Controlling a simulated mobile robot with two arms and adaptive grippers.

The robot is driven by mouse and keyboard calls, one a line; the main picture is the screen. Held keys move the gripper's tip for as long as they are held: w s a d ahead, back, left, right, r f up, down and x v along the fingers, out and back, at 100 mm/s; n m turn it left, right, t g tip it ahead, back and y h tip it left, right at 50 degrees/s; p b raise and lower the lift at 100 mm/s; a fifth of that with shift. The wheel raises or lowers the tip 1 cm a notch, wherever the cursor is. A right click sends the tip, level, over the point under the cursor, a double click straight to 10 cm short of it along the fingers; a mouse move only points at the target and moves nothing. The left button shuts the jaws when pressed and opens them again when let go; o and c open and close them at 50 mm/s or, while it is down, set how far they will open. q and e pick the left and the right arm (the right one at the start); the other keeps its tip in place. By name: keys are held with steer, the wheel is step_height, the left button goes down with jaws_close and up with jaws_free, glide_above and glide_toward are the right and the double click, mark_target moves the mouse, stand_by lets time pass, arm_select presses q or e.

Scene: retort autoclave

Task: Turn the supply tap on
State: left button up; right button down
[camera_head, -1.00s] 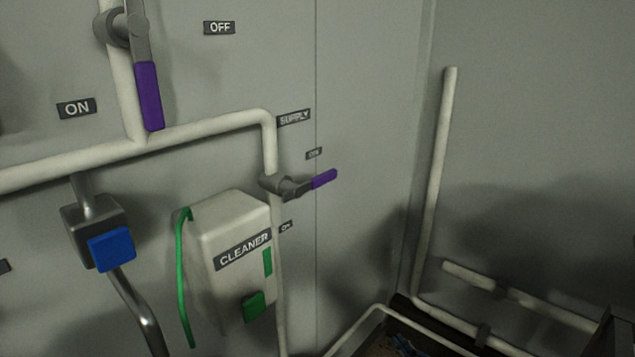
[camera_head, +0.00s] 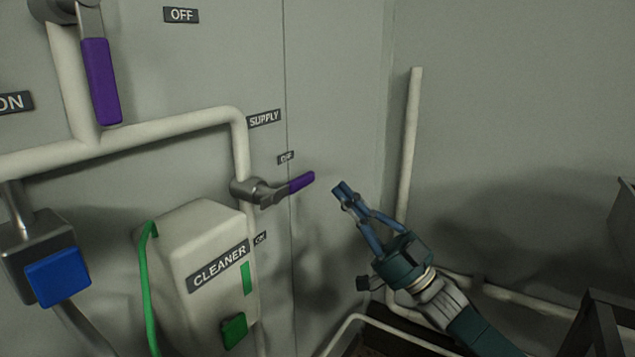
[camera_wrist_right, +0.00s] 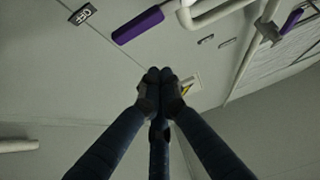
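The supply tap (camera_head: 252,190) sits on a white pipe below the SUPPLY label (camera_head: 264,118). Its purple lever (camera_head: 302,183) points right and slightly up, roughly sideways to the pipe. A small label (camera_head: 286,157), hard to read, is above the lever; an ON label (camera_head: 260,238) is below. My right gripper (camera_head: 341,188) is just right of the lever's end, apart from it in the picture. In the right wrist view its fingertips (camera_wrist_right: 158,76) meet with nothing between them. A purple handle (camera_wrist_right: 138,25) and an OFF label (camera_wrist_right: 82,14) lie beyond them. My left gripper is not in view.
A larger tap with a purple handle (camera_head: 101,82) hangs at upper left. White pipe (camera_head: 410,140) runs up the right wall.

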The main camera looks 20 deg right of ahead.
step_height(320, 180, up, 6)
steer(key=p, duration=0.4)
glide_above(311, 179)
steer(key=s, duration=0.4)
steer(key=f, duration=0.2)
steer(key=a+p, duration=0.1)
steer(key=shift+w+a+f, duration=0.1)
steer(key=shift+w+f, duration=0.3)
steer(key=shift+s+f, duration=0.1)
steer(key=shift+f, duration=0.5)
